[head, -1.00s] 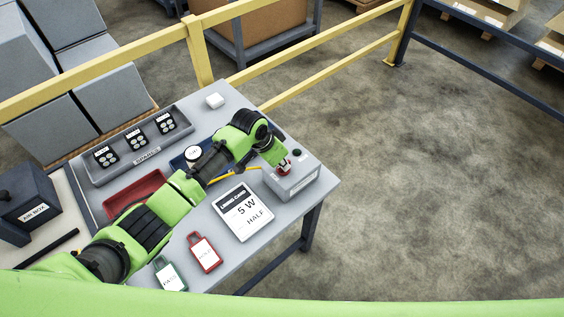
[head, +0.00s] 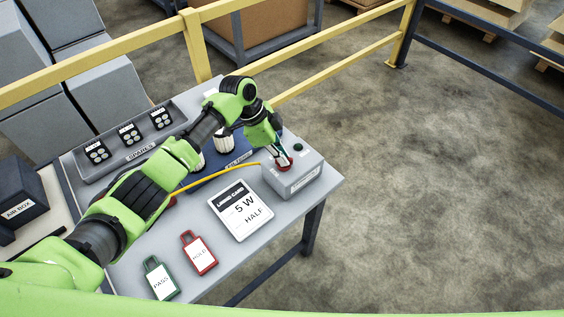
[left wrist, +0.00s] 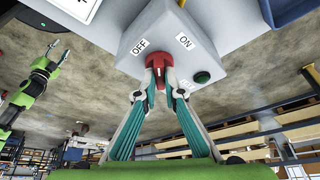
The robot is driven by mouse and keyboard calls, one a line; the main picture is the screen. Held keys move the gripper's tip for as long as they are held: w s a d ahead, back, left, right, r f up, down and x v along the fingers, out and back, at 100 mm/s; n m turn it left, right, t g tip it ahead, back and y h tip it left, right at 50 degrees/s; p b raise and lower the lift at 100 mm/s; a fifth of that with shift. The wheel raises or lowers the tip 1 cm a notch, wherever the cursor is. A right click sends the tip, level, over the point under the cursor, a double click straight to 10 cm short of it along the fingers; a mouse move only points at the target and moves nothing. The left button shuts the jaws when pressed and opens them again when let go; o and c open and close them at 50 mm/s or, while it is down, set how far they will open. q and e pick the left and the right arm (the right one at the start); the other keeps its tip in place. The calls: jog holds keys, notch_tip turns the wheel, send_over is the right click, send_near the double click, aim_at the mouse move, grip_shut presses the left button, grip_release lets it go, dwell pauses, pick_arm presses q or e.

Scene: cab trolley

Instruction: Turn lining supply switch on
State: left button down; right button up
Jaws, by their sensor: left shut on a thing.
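The grey switch box (head: 296,183) stands at the table's right corner. Its red rotary knob (head: 284,163) is on the top face. My left gripper (head: 282,157) reaches down from above and is shut on this knob. In the left wrist view the two fingertips (left wrist: 159,86) pinch the red knob (left wrist: 157,62) from both sides. The OFF label (left wrist: 140,46) and the ON label (left wrist: 186,41) are on the box beside the knob. A round dark green lamp or button (left wrist: 201,77) sits near the ON label. The fingers partly hide the knob, and I cannot tell which label it points at.
A lining card (head: 241,210) lies left of the box, and a yellow cable (head: 215,176) runs behind it. Red (head: 199,254) and green (head: 161,278) tags lie in front. A spares tray (head: 133,141) is at the back left. Yellow rails (head: 330,75) stand behind the table.

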pick_arm(q)
jog(key=m+g+b, duration=0.1)
jog(key=m+b, duration=0.1)
jog(key=b, duration=0.1)
jog(key=m+g+b, duration=0.1)
jog(key=m+b, duration=0.2)
jog(key=b, duration=0.1)
jog(key=m+g+y+b, duration=0.1)
jog(key=m+b, duration=0.1)
jog(key=b, duration=0.1)
jog(key=shift+w+d+f+m+b, duration=0.1)
jog(key=shift+w+f+m+b, duration=0.1)
jog(key=shift+f+m+b, duration=0.15)
jog(key=shift+r+m+g+b, duration=0.25)
jog(key=shift+m+g+b, duration=0.05)
jog(key=shift+m+b, duration=0.85)
jog(key=shift+y, duration=0.3)
jog(key=c, duration=2.1)
grip_release()
jog(key=shift+c, duration=0.2)
jog(key=shift+r, duration=0.1)
jog(key=shift+r, duration=0.15)
notch_tip(320, 180, up, 10)
jog(key=shift+f, duration=0.2)
